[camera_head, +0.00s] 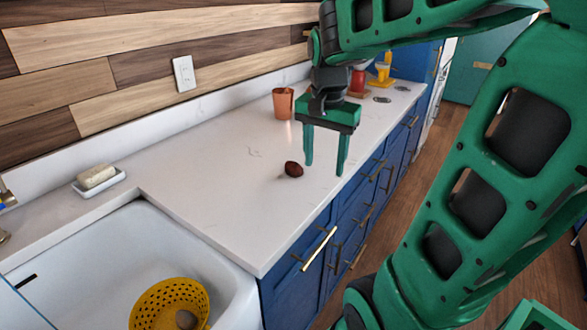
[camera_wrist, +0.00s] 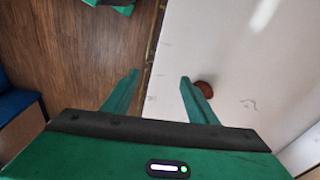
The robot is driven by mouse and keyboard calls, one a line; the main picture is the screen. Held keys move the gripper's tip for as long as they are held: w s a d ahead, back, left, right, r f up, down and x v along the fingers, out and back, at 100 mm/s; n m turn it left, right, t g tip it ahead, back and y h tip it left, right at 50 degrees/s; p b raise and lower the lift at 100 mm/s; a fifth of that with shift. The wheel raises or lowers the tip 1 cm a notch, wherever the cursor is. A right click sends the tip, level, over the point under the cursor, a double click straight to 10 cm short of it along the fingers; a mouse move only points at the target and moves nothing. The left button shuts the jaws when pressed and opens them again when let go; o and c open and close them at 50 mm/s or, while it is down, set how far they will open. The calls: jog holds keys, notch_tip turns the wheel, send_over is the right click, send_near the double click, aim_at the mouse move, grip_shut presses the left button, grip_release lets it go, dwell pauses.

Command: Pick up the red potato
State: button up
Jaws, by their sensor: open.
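The red potato (camera_head: 293,169) is small, dark red and round, and lies on the white countertop near its front edge. My gripper (camera_head: 324,168) points down with its two green fingers apart and nothing between them. In the head view the potato shows just left of the left finger. In the wrist view the potato (camera_wrist: 205,88) lies just outside the right finger, partly hidden behind it. The gap of my gripper (camera_wrist: 158,77) lies over the counter's front edge there.
A copper cup (camera_head: 283,103) stands behind my gripper. Red and yellow items (camera_head: 357,78) stand farther along the counter (camera_head: 200,165). A white sink (camera_head: 90,265) with a yellow colander (camera_head: 150,300) is at the lower left. A soap dish (camera_head: 100,187) sits beside it. The counter left of the potato is clear.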

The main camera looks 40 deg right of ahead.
aim_at(293, 163)
jog(key=w+r+m, duration=0.2)
jog(key=w+m, duration=0.3)
jog(key=w, duration=0.7)
jog(key=shift+t, duration=0.4)
jog(key=f, duration=0.3)
jog(key=w+f, duration=0.1)
jog(key=f, duration=0.6)
jog(key=shift+w+d, duration=0.15)
jog(key=shift+d, duration=0.1)
jog(key=c, duration=0.7)
